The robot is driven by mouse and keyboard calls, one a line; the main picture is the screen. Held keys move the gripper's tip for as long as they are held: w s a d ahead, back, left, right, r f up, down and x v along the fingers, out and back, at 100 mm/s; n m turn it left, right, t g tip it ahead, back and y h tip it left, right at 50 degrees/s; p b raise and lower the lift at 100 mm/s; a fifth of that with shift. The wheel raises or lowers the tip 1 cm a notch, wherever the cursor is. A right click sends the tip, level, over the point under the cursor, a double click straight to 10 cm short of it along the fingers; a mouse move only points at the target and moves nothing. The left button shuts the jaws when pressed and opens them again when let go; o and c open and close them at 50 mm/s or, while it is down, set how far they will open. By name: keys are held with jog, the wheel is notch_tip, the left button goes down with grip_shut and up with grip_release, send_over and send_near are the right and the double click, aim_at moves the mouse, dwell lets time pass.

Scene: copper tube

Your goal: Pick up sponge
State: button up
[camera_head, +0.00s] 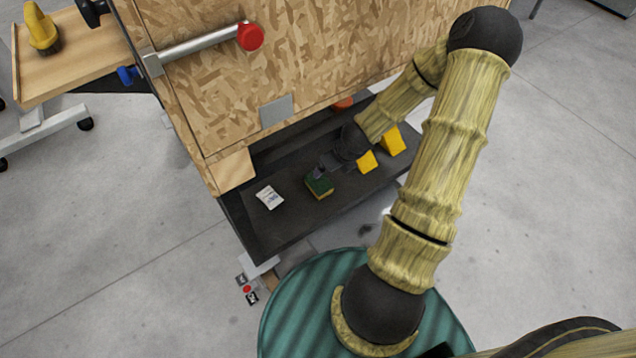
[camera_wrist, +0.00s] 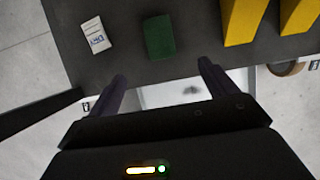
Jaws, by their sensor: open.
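The sponge (camera_head: 319,187) has a green top and a yellow lower side. It lies on the dark lower shelf (camera_head: 285,222), under the wooden board. My gripper (camera_head: 323,169) is low over the shelf, close to the sponge. In the wrist view the green face of the sponge (camera_wrist: 159,37) shows ahead of the fingertips, between their lines. My gripper (camera_wrist: 162,72) is open and empty in that view, with its two fingers wide apart. I cannot tell whether a finger touches the sponge.
A small white packet (camera_head: 269,196) lies left of the sponge. Yellow blocks (camera_head: 392,141) stand to its right. The wooden board (camera_head: 300,50) overhangs the shelf's back part. A green ribbed drum (camera_head: 300,300) stands in front. The shelf's front left is bare.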

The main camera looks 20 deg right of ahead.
jog(key=b, duration=0.6)
send_over(319, 182)
jog(key=s, duration=0.2)
jog(key=f, duration=1.1)
jog(key=shift+w+d+f, duration=0.1)
jog(key=shift+d, duration=0.2)
jog(key=shift+s+b+x, duration=0.2)
jog(key=shift+b+x, duration=1.7)
jog(key=shift+x, duration=0.7)
jog(key=shift+f, duration=0.3)
jog(key=c, duration=1.1)
jog(key=shift+c, duration=0.2)
jog(key=shift+r, duration=0.1)
